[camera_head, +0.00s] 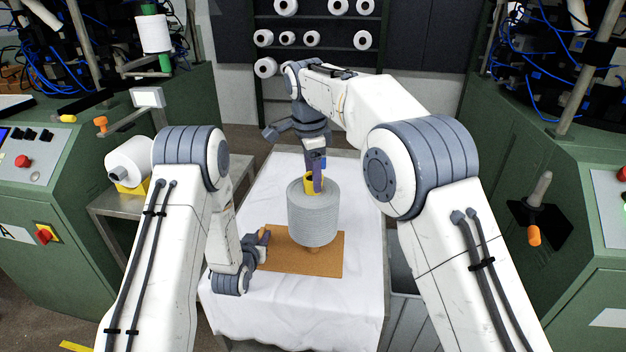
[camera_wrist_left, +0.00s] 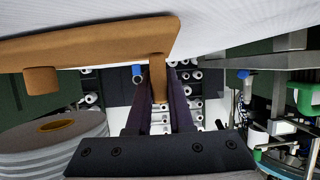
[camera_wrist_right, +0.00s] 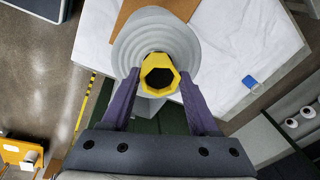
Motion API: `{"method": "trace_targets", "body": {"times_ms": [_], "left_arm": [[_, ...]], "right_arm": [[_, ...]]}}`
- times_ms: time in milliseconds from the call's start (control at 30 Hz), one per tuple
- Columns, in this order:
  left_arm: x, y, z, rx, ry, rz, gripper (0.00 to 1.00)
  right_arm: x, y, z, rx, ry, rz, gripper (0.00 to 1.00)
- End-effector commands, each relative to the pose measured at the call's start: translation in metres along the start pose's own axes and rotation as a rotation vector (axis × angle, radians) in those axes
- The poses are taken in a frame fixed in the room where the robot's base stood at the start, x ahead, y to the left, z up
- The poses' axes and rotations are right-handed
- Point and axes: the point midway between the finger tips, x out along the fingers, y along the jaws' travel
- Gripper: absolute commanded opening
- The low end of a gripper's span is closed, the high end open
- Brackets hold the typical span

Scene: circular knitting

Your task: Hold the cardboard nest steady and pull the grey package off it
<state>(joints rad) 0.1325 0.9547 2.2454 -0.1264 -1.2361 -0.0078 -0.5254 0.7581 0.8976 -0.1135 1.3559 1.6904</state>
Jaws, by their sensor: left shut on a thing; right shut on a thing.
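The brown cardboard nest (camera_head: 328,262) lies flat on the white-covered table; it also shows in the left wrist view (camera_wrist_left: 95,43). My left gripper (camera_head: 262,245) is shut on its left edge. The grey package (camera_head: 313,220) is an upright ribbed cylinder with a yellow core (camera_wrist_right: 160,76) at its top. My right gripper (camera_head: 316,182) is shut on that core from above. In the left wrist view the package (camera_wrist_left: 50,152), with a brown ring on its underside, is apart from the nest's stubby peg (camera_wrist_left: 42,80). The package hangs above the nest.
The table (camera_head: 270,305) has free white cloth in front of and behind the nest. Green machines (camera_head: 60,215) stand on both sides. A rack (camera_head: 330,30) with white spools stands at the back. A small blue item (camera_wrist_right: 250,82) lies on the cloth.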

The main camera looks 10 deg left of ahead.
Motion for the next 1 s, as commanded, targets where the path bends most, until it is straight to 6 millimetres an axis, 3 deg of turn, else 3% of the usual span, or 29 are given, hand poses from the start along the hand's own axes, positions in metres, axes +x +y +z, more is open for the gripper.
{"method": "trace_targets", "body": {"times_ms": [533,900,933,967,1000], "left_arm": [[0.000,0.000,0.000,0.000,0.001,0.000,0.00],[0.000,0.000,-0.001,0.000,0.001,0.000,0.00],[0.000,0.000,-0.001,0.000,0.001,0.000,0.23],[0.000,0.000,0.000,0.000,0.001,0.000,0.34],[0.000,0.000,0.000,0.000,0.001,0.000,0.34]], "right_arm": [[-0.043,-0.007,-0.004,0.001,0.000,-0.002,0.07],[-0.050,-0.007,-0.005,0.000,0.000,-0.001,0.07],[-0.050,-0.007,-0.005,0.000,0.000,0.000,0.07],[-0.050,-0.007,-0.005,0.000,0.000,-0.001,0.07],[-0.050,-0.007,-0.005,0.000,0.000,-0.001,0.07]]}}
